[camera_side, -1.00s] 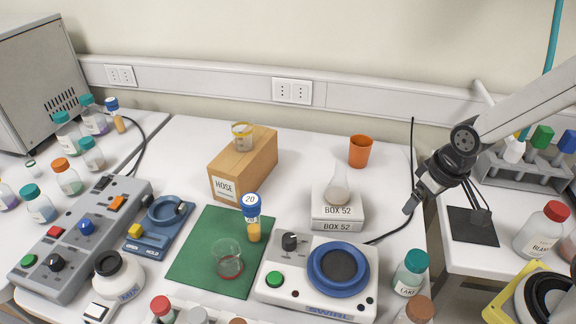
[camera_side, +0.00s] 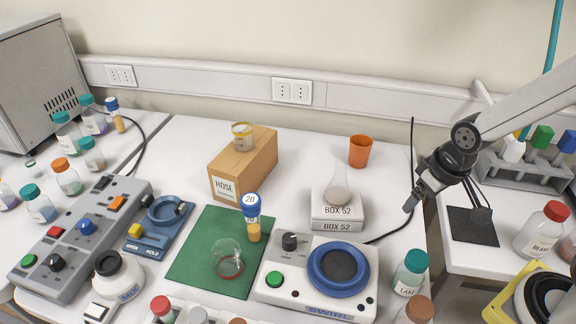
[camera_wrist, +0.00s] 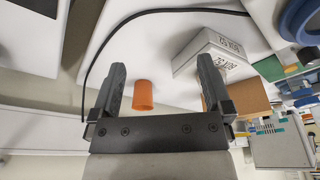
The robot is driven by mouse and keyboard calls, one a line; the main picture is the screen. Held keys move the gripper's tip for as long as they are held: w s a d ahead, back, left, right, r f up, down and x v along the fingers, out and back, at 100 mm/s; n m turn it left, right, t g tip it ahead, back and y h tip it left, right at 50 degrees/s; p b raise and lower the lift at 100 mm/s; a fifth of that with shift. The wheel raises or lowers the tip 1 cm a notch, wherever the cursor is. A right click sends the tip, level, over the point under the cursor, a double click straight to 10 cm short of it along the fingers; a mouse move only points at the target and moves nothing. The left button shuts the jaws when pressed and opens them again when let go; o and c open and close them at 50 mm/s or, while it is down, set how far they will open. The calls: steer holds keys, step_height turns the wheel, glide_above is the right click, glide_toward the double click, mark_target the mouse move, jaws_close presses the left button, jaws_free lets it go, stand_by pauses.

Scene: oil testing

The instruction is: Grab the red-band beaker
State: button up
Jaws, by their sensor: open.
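The red-band beaker (camera_side: 228,262) is a clear glass beaker with a red ring low on it. It stands on the green mat (camera_side: 199,270), left of the swirl device. A second clear beaker with a yellow band (camera_side: 242,137) stands on the wooden HOSE box. My gripper (camera_side: 411,203) is at the right, beyond the white table's right part, far from the red-band beaker. In the wrist view my gripper (camera_wrist: 163,90) is open with nothing between its fingers. I cannot make out the red-band beaker in the wrist view.
The HOSE box (camera_side: 243,165), stacked BOX 52 boxes (camera_side: 338,212) and an orange cup (camera_side: 360,151) stand behind. Bottles (camera_side: 162,309) line the front.

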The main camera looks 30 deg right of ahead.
steer(key=shift+w+v, duration=0.5)
steer(key=shift+v, duration=1.8)
steer(key=m+t+y, duration=0.2)
steer(key=m+t, duration=0.9)
steer(key=m, duration=2.3)
glide_above(228, 260)
steer(key=s+d, duration=0.2)
steer(key=s, duration=0.2)
steer(key=f, duration=0.8)
steer(key=shift+w+a, duration=0.1)
steer(key=shift+w, duration=0.15)
steer(key=shift+f, duration=0.5)
steer(key=shift+w, duration=0.1)
steer(key=shift+x, duration=1.2)
